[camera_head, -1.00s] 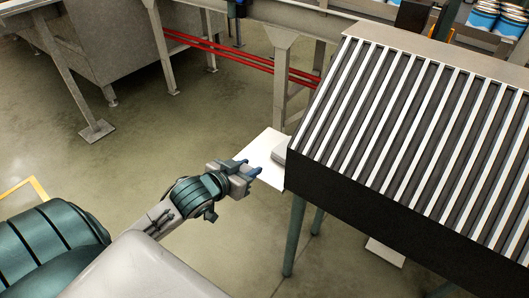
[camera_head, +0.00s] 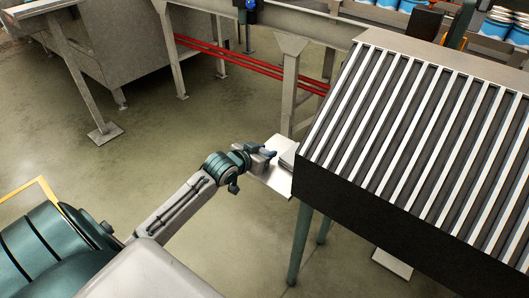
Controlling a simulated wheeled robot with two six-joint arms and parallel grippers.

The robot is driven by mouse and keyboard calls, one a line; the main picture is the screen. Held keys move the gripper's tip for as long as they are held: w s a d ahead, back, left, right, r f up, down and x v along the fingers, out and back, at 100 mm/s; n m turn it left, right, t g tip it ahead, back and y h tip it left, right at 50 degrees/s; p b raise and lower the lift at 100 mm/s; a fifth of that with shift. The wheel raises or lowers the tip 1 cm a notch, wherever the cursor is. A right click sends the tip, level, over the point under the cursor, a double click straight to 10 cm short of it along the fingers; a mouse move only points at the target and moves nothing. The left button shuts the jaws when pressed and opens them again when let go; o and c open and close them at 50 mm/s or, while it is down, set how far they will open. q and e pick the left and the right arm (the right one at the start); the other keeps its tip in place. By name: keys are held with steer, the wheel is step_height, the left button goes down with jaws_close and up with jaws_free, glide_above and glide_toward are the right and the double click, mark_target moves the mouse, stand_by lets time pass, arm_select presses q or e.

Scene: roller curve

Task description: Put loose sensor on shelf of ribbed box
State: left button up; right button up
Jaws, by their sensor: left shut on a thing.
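The ribbed box (camera_head: 410,150) is a large dark block with pale slats on its sloping top, and it fills the right side. Its shelf (camera_head: 277,183) is a small pale plate jutting out from the box's left end. A grey block (camera_head: 289,157) sits on the shelf against the box. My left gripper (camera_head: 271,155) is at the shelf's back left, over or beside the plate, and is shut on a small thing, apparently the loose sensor. That thing is mostly hidden by the fingers and too small to make out. My right gripper is out of view.
The ribbed box stands on green legs (camera_head: 300,245). Red rails (camera_head: 250,64) and grey metal supports (camera_head: 290,85) stand behind the shelf. Blue cans (camera_head: 412,5) are at the top right. The floor left of the shelf is clear.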

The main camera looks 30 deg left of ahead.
arm_select(q)
steer(key=o, duration=0.7)
steer(key=shift+s+r, duration=0.15)
steer(key=shift+s, duration=0.1)
steer(key=shift+v, duration=1.2)
steer(key=d+p+v, duration=0.1)
steer(key=p+v, duration=0.1)
steer(key=v, duration=0.6)
steer(key=s+f+n+g+y, duration=0.1)
steer(key=s+f+g, duration=0.2)
steer(key=s+f, duration=0.3)
steer(key=s+f+g+y, duration=0.2)
steer(key=s+f, duration=0.2)
steer(key=f, duration=0.4)
steer(key=s+d+f+g+h, duration=0.1)
steer(key=s+d+f+g, duration=0.4)
steer(key=s+d+f, duration=0.4)
steer(key=shift+s+m+g+p, duration=0.3)
steer(key=shift+s+m, duration=0.1)
steer(key=shift+s, duration=0.6)
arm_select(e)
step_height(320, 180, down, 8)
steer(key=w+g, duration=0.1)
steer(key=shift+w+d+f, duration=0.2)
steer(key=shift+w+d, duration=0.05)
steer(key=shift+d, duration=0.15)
arm_select(q)
steer(key=shift+f, duration=0.1)
